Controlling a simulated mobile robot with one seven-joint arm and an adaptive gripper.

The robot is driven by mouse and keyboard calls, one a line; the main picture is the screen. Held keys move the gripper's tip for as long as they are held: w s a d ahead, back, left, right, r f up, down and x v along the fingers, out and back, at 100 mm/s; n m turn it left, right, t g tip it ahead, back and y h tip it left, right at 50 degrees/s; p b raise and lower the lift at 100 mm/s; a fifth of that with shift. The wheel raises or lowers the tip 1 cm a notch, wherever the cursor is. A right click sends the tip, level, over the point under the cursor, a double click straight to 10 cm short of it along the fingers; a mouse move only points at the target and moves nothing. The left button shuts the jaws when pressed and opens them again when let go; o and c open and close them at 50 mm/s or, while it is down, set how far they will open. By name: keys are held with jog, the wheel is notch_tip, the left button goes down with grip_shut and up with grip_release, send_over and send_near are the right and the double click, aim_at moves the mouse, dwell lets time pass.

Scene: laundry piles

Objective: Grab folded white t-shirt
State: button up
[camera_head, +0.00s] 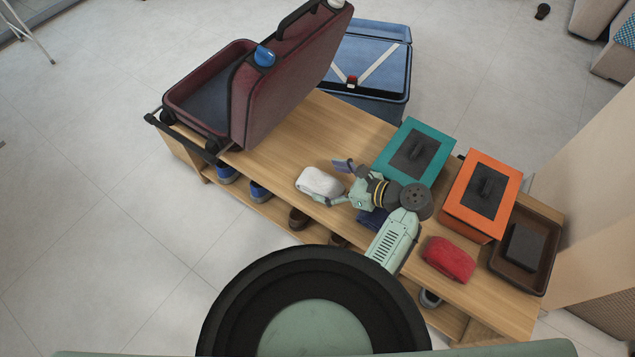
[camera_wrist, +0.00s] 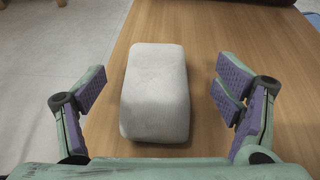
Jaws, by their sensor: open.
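The folded white t-shirt (camera_head: 319,182) lies on the wooden bench top near its front edge, left of my gripper. It is a compact white block with rounded edges. In the wrist view the white t-shirt (camera_wrist: 156,92) lies between my two spread fingers, slightly left of the middle, with a gap on each side. My gripper (camera_head: 335,183) is open and empty, its fingers reaching toward the shirt. In the wrist view my gripper (camera_wrist: 158,108) shows purple finger pads on both sides. I cannot tell whether the pads are level with the shirt.
A dark blue folded cloth (camera_head: 373,219) is partly hidden under my arm. A red folded cloth (camera_head: 449,260), a teal box (camera_head: 437,137), an orange box (camera_head: 508,172) and a brown tray (camera_head: 550,225) stand to the right. An open maroon suitcase (camera_head: 290,90) occupies the bench's left end.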

aim_at(316, 178)
jog(key=x, duration=0.5)
jog(key=shift+s+a+r, duration=0.15)
jog(key=shift+a+r, duration=0.05)
jog(key=shift+c, duration=0.4)
jog(key=c, duration=1.3)
jog(key=shift+o, duration=0.2)
jog(key=shift+r, duration=0.1)
